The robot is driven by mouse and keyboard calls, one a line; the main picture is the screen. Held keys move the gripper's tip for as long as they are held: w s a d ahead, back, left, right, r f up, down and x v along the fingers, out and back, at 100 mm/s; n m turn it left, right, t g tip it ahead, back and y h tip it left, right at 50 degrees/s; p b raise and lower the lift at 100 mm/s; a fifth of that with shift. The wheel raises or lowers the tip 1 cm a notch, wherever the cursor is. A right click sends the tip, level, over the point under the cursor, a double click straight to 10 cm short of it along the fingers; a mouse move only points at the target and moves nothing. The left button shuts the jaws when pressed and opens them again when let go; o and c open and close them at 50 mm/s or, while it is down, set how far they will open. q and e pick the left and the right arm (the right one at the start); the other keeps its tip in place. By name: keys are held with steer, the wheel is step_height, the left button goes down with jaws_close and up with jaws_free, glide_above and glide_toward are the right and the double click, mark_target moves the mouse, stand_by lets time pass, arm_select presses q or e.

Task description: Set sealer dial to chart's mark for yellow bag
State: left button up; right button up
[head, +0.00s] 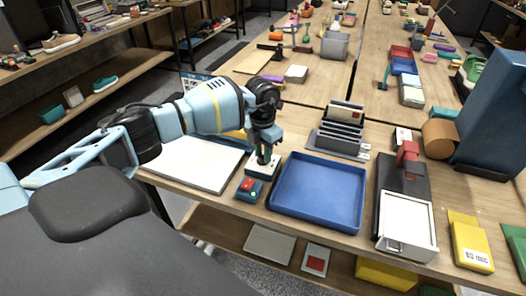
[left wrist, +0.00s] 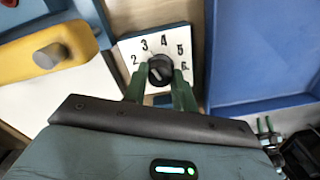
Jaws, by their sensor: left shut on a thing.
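The dial (left wrist: 160,70) is a black round knob on a white plate (left wrist: 141,46) with black numbers; 2 to 6 are readable. In the left wrist view a pale line on the knob seems to point up, towards the 3 and 4, but I cannot tell exactly. My left gripper (head: 262,158) is shut on the knob, its green fingers (left wrist: 160,82) on either side. In the head view the plate (head: 253,166) shows beneath the gripper. A yellow bag (head: 470,243) with a white label lies at the right. A printed card (head: 193,80) is partly hidden by my arm and unreadable.
A blue tray (head: 318,222) lies just right of the dial. A white board (head: 192,163) lies left, under my arm. A black device with a red part (head: 407,152) stands right of the tray.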

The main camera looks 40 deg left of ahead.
mark_target(262, 155)
arm_select(q)
steer(key=o, duration=1)
steer(key=shift+r, duration=0.1)
step_height(262, 155, up, 8)
steer(key=shift+a+f, duration=0.1)
steer(key=shift+f, duration=0.1)
steer(key=shift+s+f, duration=0.1)
